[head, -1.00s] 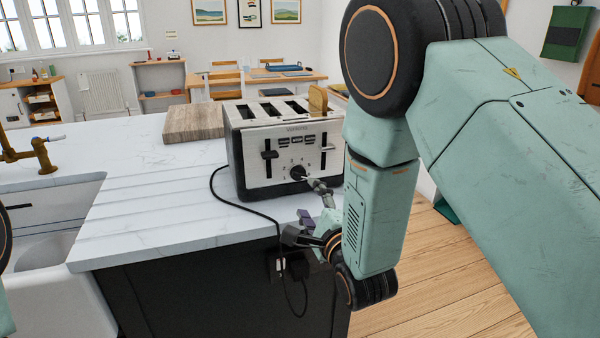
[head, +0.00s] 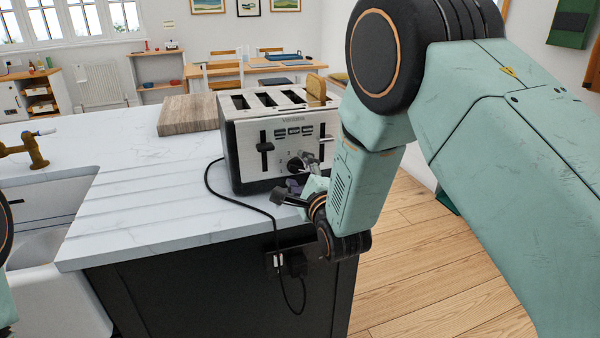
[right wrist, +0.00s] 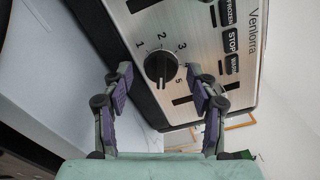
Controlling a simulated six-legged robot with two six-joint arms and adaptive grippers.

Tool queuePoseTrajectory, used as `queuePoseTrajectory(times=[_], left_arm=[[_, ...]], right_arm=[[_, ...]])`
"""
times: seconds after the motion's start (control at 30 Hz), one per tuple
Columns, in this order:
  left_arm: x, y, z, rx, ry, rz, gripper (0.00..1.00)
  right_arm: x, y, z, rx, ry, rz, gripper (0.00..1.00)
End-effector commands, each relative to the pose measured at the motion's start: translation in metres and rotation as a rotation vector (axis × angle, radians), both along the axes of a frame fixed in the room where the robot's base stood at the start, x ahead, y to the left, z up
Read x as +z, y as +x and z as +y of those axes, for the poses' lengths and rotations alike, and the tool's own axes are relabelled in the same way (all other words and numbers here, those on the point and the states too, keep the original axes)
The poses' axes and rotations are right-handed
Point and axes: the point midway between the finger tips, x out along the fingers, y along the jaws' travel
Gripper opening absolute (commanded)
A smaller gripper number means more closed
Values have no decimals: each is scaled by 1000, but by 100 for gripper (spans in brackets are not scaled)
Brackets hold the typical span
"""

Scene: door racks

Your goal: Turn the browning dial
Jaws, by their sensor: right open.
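The browning dial (right wrist: 160,68) is a round black knob on the silver front of the toaster (head: 240,145), with printed numbers around it. In the head view the dial (head: 295,165) is partly hidden by my right gripper (head: 303,182). In the right wrist view my right gripper (right wrist: 163,84) is open, with one purple-padded finger on each side of the dial. The fingers appear apart from the knob; how far their tips are from the panel is hard to tell. My left gripper is out of view.
A slice of toast (head: 316,88) stands in the toaster's right slot. A lever (head: 265,147) sticks out left of the dial. The black cord (head: 215,193) runs over the worktop edge to a socket (head: 290,260). A wooden board (head: 187,114) lies behind left.

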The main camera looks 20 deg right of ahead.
Motion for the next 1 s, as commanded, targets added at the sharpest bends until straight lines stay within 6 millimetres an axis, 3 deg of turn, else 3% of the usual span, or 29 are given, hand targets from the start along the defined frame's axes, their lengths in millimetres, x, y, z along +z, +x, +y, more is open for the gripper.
queuePoseTrajectory(times=[0.3, 0.9, 1.0], left_arm=[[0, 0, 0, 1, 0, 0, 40], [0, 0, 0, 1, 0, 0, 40], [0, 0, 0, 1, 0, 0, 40]], right_arm=[[0, 5, -1, -1, 0, 0, 58], [0, 4, -1, -1, 0, 0, 7], [0, 4, -1, -2, 0, 1, 4]])
